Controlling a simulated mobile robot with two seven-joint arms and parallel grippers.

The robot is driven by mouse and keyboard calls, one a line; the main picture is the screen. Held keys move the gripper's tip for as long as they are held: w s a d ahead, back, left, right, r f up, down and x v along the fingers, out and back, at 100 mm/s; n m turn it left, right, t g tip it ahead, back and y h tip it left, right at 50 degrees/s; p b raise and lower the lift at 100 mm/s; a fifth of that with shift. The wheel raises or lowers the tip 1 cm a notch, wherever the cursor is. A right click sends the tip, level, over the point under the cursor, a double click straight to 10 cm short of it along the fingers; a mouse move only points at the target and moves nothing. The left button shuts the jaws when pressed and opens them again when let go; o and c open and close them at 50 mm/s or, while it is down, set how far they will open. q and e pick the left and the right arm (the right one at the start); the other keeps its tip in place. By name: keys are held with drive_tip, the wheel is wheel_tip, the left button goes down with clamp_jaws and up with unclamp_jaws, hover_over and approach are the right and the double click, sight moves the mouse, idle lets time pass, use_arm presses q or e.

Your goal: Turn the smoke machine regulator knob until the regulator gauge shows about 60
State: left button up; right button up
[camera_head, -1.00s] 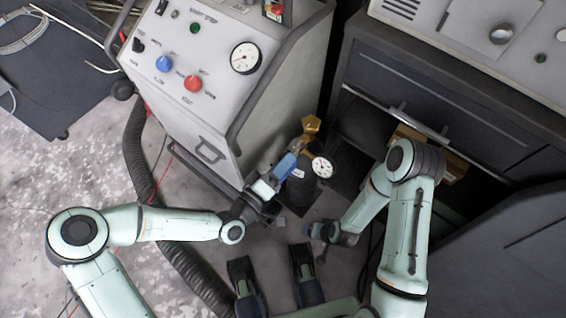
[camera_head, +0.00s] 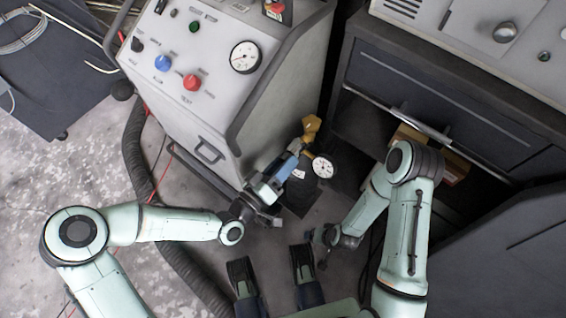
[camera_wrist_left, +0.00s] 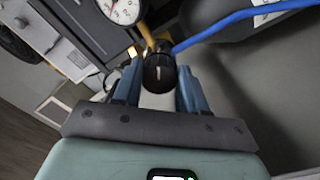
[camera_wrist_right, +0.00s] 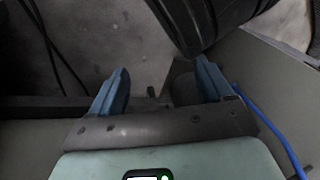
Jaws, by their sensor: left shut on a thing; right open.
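The regulator knob (camera_wrist_left: 160,72) is black with a white mark. In the left wrist view it sits between the blue fingers of my left gripper (camera_wrist_left: 158,88), which is shut on it. In the head view my left gripper (camera_head: 291,165) covers the knob beside the brass fitting (camera_head: 311,124). The white regulator gauge (camera_head: 322,168) is just right of the fingers; its needle is too small to read there. The gauge also shows in the left wrist view (camera_wrist_left: 121,10), cut by the top edge. My right gripper (camera_wrist_right: 160,88) is open and empty, low over the floor.
The grey smoke machine cabinet (camera_head: 222,100) has a blue knob (camera_head: 162,63), a red knob (camera_head: 192,82) and its own larger gauge (camera_head: 245,57). A dark drawer cabinet (camera_head: 430,100) stands at right. A blue hose (camera_wrist_left: 215,28) runs from the regulator. A ribbed black hose (camera_head: 137,160) lies at left.

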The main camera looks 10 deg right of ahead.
use_arm(q)
drive_tip(key=o, duration=1.1)
drive_tip(key=shift+c, duration=0.2)
drive_tip(key=p+v, duration=0.3)
drive_tip(key=v, duration=1)
drive_tip(key=shift+a, duration=0.2)
use_arm(e)
drive_tip(key=shift+g+y, duration=0.3)
drive_tip(key=shift+y, duration=0.1)
drive_tip(key=r, duration=0.1)
drive_tip(key=s+a+r, duration=0.1)
drive_tip(key=r, duration=0.1)
drive_tip(key=s+a+r, duration=0.1)
drive_tip(key=shift+s+a+r, duration=0.1)
drive_tip(key=shift+a+r, duration=0.05)
drive_tip(key=shift+a, duration=0.05)
use_arm(q)
drive_tip(key=shift+s+f, duration=0.1)
